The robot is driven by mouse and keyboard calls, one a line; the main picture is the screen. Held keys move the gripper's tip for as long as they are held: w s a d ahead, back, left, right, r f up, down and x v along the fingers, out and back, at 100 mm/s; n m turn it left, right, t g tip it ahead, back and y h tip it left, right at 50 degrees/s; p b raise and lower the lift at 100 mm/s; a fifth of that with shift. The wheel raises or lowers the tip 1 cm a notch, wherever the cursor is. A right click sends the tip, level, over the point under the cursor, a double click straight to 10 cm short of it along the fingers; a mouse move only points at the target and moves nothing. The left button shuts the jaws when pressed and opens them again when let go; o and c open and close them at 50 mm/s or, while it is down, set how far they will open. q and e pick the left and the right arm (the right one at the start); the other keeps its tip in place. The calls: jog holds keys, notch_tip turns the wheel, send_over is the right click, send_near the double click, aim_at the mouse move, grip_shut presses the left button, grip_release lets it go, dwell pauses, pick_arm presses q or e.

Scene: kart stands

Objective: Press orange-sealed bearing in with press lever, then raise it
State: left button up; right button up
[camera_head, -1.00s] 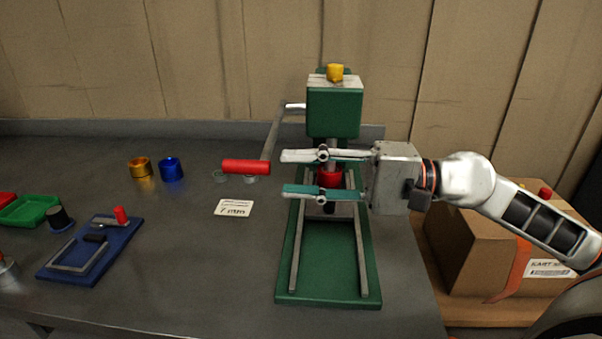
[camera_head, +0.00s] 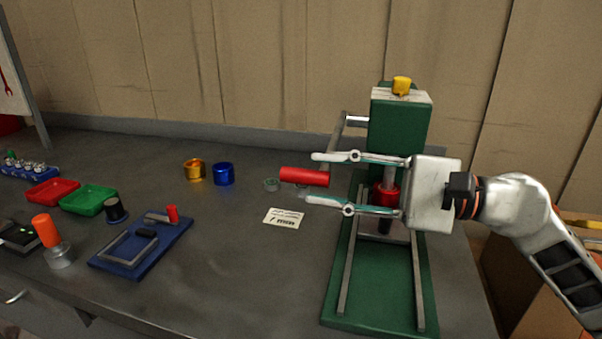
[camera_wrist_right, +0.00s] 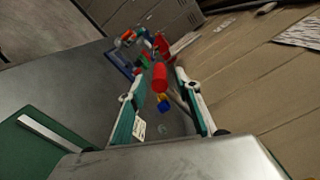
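The green arbor press (camera_head: 400,130) stands on the right of the bench in the head view. Its lever ends in a red handle (camera_head: 300,177), which hangs low on the left side. A red ring-shaped part (camera_head: 386,195) sits under the press ram, partly behind my gripper. I cannot make out an orange-sealed bearing. My right gripper (camera_head: 316,178) is open and points left, with the handle's right end between its fingertips in the picture. The right wrist view shows the red handle (camera_wrist_right: 160,78) ahead between the spread fingers (camera_wrist_right: 155,90). My left gripper is out of view.
A gold ring (camera_head: 194,169), a blue ring (camera_head: 223,174) and a small grey-green ring (camera_head: 272,184) stand left of the press. A label card (camera_head: 283,218) lies before them. Red (camera_head: 53,191) and green (camera_head: 88,199) trays and a blue fixture (camera_head: 140,247) are farther left.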

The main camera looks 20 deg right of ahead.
jog(key=x, duration=0.3)
jog(key=shift+w+a+r+p, duration=0.1)
jog(key=shift+a+r+p, duration=0.1)
jog(key=shift+p, duration=0.1)
jog(key=shift+w+a+f, duration=0.25)
jog(key=shift+w+a, duration=0.1)
jog(key=shift+a, duration=0.1)
grip_shut()
